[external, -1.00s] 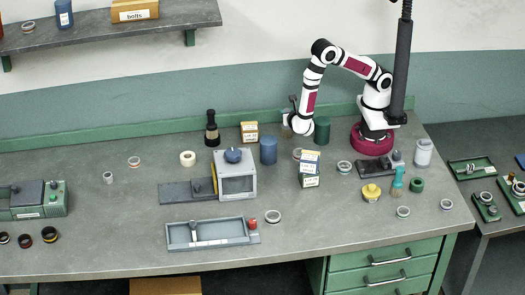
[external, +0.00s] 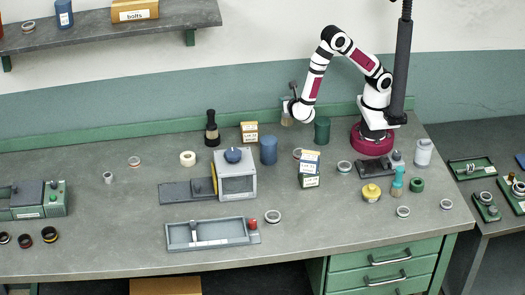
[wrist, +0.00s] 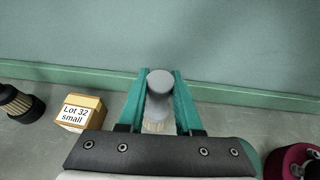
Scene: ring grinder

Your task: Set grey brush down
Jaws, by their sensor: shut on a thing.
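The grey brush (wrist: 159,84) has a rounded grey handle and pale bristles. In the wrist view it stands between the two teal fingers of my gripper (wrist: 160,78), which is shut on it. In the external view my gripper (external: 287,107) is at the back of the bench, left of the dark green cylinder. The brush (external: 286,120) shows small below it, bristles down, and looks to be held above the bench (external: 330,225). The exact gap under the bristles cannot be told.
A small Lot 32 box (wrist: 80,112) and a dark brush (external: 211,129) stand to the left. The dark green cylinder (external: 322,131) and blue cylinder (external: 268,150) are close by. The back wall's green ledge (wrist: 230,95) runs just behind. Rings lie about the bench.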

